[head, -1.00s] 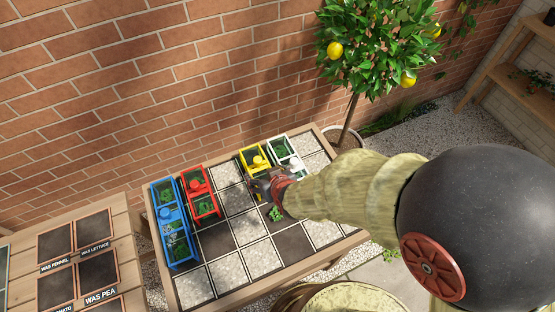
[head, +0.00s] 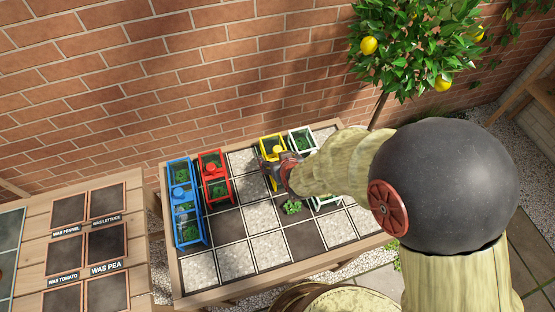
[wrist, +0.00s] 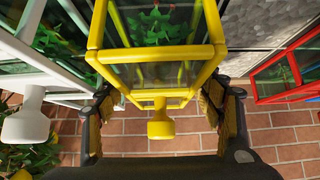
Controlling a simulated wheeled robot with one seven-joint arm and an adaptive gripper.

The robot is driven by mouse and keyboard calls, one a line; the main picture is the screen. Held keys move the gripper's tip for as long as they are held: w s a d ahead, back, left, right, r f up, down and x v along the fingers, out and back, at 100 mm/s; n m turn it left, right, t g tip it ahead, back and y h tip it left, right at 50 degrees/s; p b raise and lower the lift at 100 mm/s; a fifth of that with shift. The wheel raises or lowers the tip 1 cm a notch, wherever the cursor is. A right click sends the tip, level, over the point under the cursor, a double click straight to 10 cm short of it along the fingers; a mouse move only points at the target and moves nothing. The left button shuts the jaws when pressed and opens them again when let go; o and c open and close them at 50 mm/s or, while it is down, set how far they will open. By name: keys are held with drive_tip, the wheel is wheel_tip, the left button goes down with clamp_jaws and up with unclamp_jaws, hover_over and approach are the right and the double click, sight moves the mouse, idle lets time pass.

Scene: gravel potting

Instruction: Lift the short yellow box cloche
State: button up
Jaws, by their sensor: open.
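The short yellow box cloche (head: 273,141) has a yellow frame, clear panes and a round knob on top. It stands at the back of the tiled table, with green leaves inside. In the wrist view the yellow cloche (wrist: 160,50) fills the middle, its knob (wrist: 160,125) pointing toward the camera. My gripper (wrist: 165,108) is open, with one finger on each side of the cloche's top. I cannot tell whether the fingers touch it. In the head view my gripper (head: 282,168) hides the cloche's front part.
A white cloche (head: 302,138) stands close on the right; its knob (wrist: 28,122) is near one finger in the wrist view. Red (head: 215,178) and blue (head: 186,205) cloches stand left. A small bare plant (head: 291,207) sits in front. A labelled board (head: 135,215) is at left.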

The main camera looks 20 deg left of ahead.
drive_tip(key=shift+c, duration=1.1)
drive_tip(key=c, duration=0.7)
drive_tip(key=shift+r, duration=0.1)
drive_tip(key=shift+c, duration=0.6)
